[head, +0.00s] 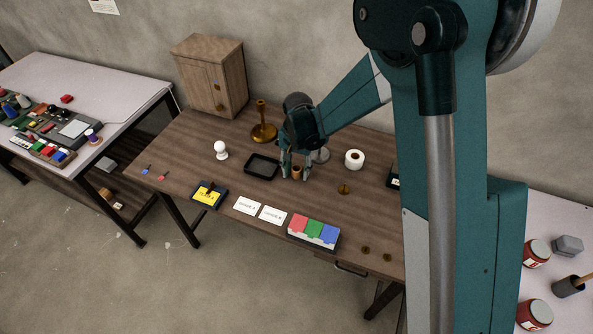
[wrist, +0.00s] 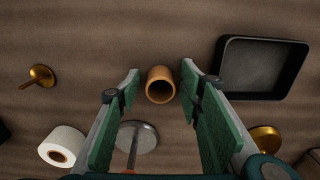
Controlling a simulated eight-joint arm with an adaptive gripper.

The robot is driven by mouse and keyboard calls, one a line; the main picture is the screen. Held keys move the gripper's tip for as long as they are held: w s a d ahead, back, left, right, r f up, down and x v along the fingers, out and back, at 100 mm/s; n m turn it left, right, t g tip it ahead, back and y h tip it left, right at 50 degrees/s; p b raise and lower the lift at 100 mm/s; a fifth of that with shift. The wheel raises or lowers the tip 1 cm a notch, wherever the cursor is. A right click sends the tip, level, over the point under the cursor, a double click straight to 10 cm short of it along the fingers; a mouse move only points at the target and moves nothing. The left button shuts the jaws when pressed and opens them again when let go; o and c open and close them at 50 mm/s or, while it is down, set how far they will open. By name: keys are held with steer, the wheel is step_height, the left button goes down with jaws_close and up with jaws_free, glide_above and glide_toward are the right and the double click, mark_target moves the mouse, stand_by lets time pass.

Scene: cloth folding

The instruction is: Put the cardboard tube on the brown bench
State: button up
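The cardboard tube (wrist: 160,84) is a short tan-brown hollow cylinder, seen with its open end towards the wrist camera. In the head view the tube (head: 297,173) appears to stand upright on the brown bench (head: 165,152), at my fingertips. My gripper (head: 292,174) points down over the bench. In the wrist view my gripper (wrist: 160,75) is open, with one green-padded finger on each side of the tube. A narrow gap shows between the tube and each finger. The tube's base is partly hidden.
A black tray (head: 262,157) is left of my gripper; a white roll (head: 354,159) is right. A brass stand (head: 263,132) and a grey disc with a stem (wrist: 137,137) are close by. Cards (head: 247,206) and coloured blocks (head: 313,229) lie along the front. A cabinet (head: 210,77) stands behind.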

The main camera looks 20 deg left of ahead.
steer(key=shift+r, duration=0.15)
step_height(320, 180, up, 12)
steer(key=p, duration=0.1)
stand_by(0.8)
stand_by(0.5)
steer(key=shift+d, duration=0.1)
